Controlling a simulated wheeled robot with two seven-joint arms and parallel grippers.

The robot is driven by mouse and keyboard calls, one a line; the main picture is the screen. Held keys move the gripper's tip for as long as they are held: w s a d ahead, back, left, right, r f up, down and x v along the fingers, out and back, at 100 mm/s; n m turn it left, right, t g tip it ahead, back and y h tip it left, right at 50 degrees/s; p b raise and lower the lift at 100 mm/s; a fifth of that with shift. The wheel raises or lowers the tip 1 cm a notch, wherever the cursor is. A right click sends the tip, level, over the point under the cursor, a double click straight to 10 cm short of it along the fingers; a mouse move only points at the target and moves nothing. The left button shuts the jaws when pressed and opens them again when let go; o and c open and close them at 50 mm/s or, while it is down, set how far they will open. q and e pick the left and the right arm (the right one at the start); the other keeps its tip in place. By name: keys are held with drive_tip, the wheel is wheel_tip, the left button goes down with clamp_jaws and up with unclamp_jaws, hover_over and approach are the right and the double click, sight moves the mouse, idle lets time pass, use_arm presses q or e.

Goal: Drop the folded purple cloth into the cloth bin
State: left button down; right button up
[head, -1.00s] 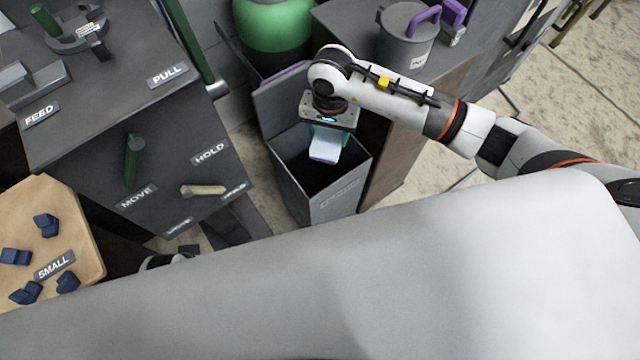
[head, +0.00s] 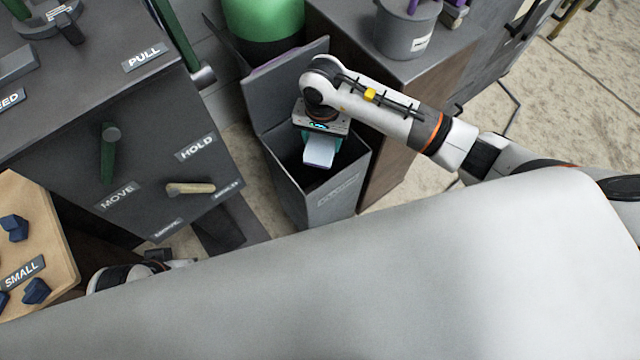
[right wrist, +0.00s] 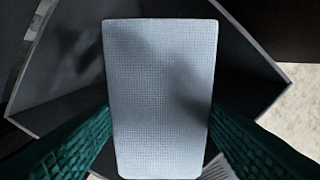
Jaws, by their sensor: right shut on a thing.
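A folded cloth (head: 319,152), pale bluish-lilac in this light, is in my right gripper (head: 321,143) in the head view. The gripper is shut on it, and the cloth is over the open mouth of the grey cloth bin (head: 333,196). In the right wrist view the cloth (right wrist: 160,95) fills the middle, between two dark green ribbed fingers, with bin walls around it. The bin's label is too small to read. Part of my left arm shows at lower left in the head view; I cannot make out its gripper.
The bin's raised lid (head: 285,85) stands behind my gripper. A dark cabinet (head: 150,165) with handles is left of the bin. A brown-sided cabinet (head: 407,125) bearing a grey pail (head: 405,35) is close on the right. A green rounded tank (head: 262,18) is behind.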

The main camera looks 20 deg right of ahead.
use_arm(q)
drive_tip(key=shift+f, duration=0.1)
use_arm(e)
drive_tip(key=shift+f, duration=0.1)
drive_tip(key=o, duration=1)
use_arm(q)
drive_tip(key=shift+w+p, duration=0.3)
drive_tip(key=shift+p, duration=0.85)
use_arm(e)
wheel_tip(320, 180, up, 12)
use_arm(q)
drive_tip(key=shift+r, duration=0.2)
